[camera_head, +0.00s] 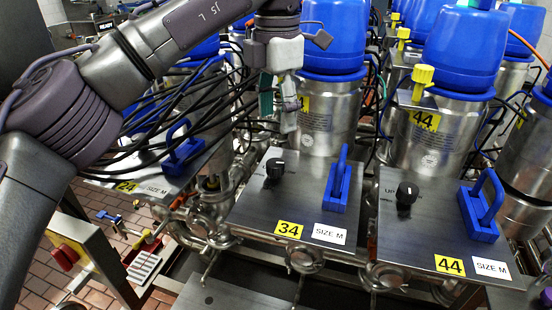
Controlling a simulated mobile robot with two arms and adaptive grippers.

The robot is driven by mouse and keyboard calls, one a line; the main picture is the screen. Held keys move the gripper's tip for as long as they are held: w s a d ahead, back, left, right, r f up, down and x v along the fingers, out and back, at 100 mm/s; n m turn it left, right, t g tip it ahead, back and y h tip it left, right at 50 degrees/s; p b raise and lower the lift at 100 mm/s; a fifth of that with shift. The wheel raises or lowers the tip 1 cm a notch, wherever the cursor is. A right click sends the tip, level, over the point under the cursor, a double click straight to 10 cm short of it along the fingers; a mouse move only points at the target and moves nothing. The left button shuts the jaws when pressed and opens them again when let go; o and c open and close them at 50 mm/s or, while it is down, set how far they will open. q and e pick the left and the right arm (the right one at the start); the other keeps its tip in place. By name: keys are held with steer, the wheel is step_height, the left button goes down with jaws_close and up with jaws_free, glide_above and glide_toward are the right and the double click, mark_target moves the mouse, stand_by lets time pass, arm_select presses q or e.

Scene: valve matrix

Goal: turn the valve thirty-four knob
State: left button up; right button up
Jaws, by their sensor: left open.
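The valve thirty-four knob (275,169) is a small black round knob on the upper left of a flat metal panel (262,208). The panel carries a yellow "34" label (289,230) and a white "SIZE M" label. A blue handle (337,187) stands upright on the panel, right of the knob. My left gripper (278,112) is open and points down, above the knob in the picture. Its fingers are apart from the knob. I cannot tell its exact depth. My right gripper is not in view.
Valve 44's panel (425,228), with a similar black knob (407,193) and blue handle (482,207), is to the right. Panel 24 (160,182) is at left, partly hidden by cables and my arm. Metal cylinders with blue caps (336,38) rise behind the panels.

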mark_target(276, 162)
arm_select(q)
step_height(276, 162, down, 9)
steer(key=shift+w+f+p, duration=0.15)
steer(key=shift+p, duration=0.35)
steer(key=shift+f, duration=0.4)
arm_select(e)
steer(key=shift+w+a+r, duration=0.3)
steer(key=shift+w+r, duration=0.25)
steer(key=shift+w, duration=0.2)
arm_select(q)
steer(key=c, duration=1.2)
steer(key=shift+o, duration=0.3)
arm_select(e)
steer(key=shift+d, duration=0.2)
